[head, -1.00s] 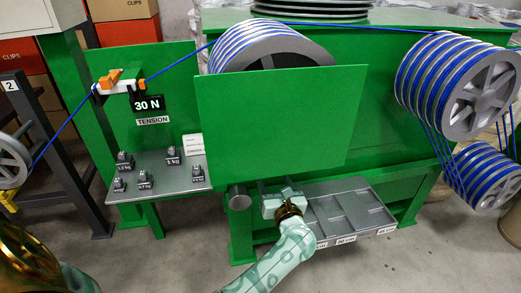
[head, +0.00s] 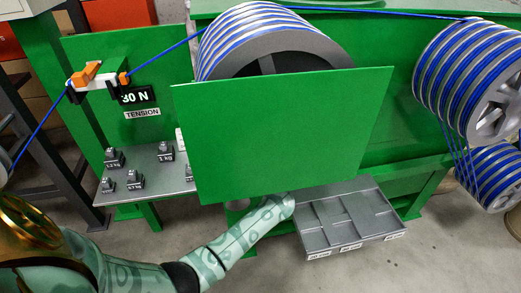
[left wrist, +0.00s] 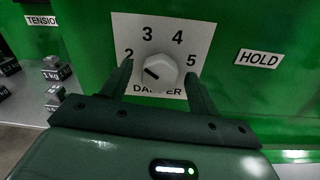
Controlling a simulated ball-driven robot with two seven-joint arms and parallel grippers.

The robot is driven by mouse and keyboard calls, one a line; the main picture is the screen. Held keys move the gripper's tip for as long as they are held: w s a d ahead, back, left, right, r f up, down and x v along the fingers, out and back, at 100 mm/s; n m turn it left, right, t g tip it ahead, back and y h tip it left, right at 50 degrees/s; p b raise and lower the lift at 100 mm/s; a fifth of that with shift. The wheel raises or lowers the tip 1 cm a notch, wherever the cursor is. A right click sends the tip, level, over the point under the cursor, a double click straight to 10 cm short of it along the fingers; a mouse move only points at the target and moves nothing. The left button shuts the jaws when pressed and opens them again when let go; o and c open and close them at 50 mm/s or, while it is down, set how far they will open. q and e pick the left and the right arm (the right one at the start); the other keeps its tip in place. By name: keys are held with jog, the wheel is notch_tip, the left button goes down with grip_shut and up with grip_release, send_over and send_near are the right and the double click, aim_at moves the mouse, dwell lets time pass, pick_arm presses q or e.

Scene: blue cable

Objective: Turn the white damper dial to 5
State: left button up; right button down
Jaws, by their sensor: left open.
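The white damper dial (left wrist: 160,72) shows in the left wrist view on a white plate (left wrist: 200,30) marked 2, 3, 4 and 5. My left gripper (left wrist: 158,78) is open, with one finger on each side of the dial. I cannot tell whether the fingers touch it. In the head view the dial and my left gripper are hidden behind the large green panel (head: 285,130); only my left arm shows, reaching under the panel. My right gripper is not in view.
A HOLD label (left wrist: 258,58) is right of the dial. A grey divided tray (head: 345,222) sits below and right of the panel. Small weights (head: 135,178) stand on a shelf to the left. Blue cable runs over grooved drums (head: 270,45) and past the tension gauge (head: 138,96).

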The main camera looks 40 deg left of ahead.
pick_arm(q)
jog(key=c, duration=1)
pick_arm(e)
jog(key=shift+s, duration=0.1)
